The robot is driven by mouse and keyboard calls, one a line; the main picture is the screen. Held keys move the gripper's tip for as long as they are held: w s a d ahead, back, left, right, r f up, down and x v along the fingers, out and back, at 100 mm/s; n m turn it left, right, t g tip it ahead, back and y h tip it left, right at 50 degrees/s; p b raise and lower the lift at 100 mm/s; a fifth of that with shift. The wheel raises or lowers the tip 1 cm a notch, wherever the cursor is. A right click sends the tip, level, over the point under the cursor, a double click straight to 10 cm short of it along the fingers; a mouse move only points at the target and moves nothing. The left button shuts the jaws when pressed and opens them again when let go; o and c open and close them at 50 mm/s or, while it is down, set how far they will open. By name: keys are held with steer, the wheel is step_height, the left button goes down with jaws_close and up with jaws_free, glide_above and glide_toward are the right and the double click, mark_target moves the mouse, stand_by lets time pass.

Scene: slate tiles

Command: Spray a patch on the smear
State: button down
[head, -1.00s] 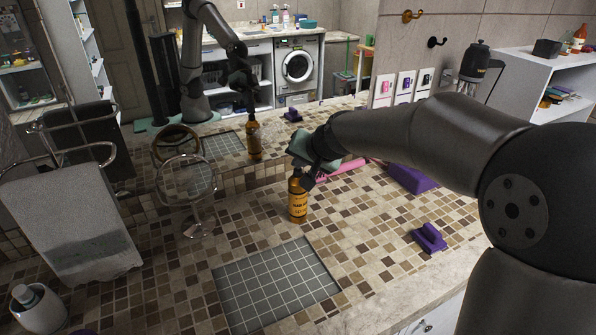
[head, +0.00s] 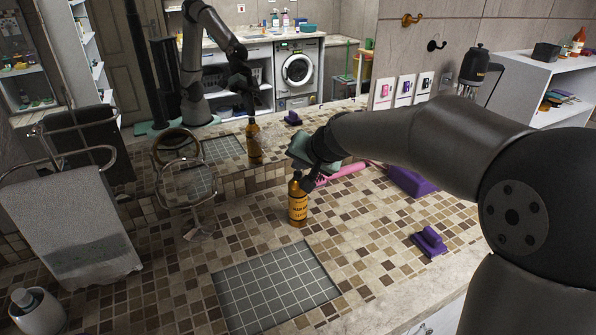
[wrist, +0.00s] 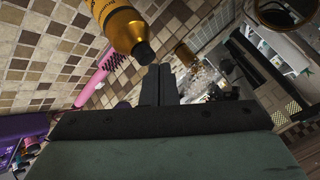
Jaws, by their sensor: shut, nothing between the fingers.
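An amber bottle (head: 298,205) with an orange-yellow label and dark cap stands upright on the mosaic counter, just behind the grey tiled panel (head: 275,287). In the wrist view, the bottle (wrist: 117,22) is at the top, its dark cap pointing towards the fingers. My gripper (head: 309,186) is beside the bottle's top in the head view. In the wrist view, my gripper (wrist: 158,82) has its two dark fingers together and empty, close to the cap; I cannot tell whether they touch it. I cannot make out a clear smear on the panel.
A round stand mirror (head: 187,185) stands left of the bottle. A pink brush (head: 340,173), a purple box (head: 412,181) and a purple object (head: 430,241) lie to the right. A wall mirror behind reflects arm and bottle.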

steer(key=shift+r, duration=0.35)
step_height(320, 180, up, 6)
steer(key=p, duration=0.4)
steer(key=shift+f, duration=0.1)
stand_by(0.5)
steer(key=s+d+f+g+h, duration=0.1)
steer(key=s+d+f, duration=0.3)
steer(key=s, duration=0.7)
steer(key=s+d+f+n+g+h, duration=0.1)
steer(key=s+d+f+g+h, duration=0.1)
steer(key=s+d, duration=0.5)
steer(key=s+d+f+n+g+h, duration=0.1)
steer(key=s+d+f+g, duration=0.3)
steer(key=s, duration=1.1)
step_height(320, 180, down, 3)
steer(key=shift+s+d+f+h, duration=0.1)
steer(key=shift+s+d+h, duration=0.3)
steer(key=shift+d+h, duration=0.25)
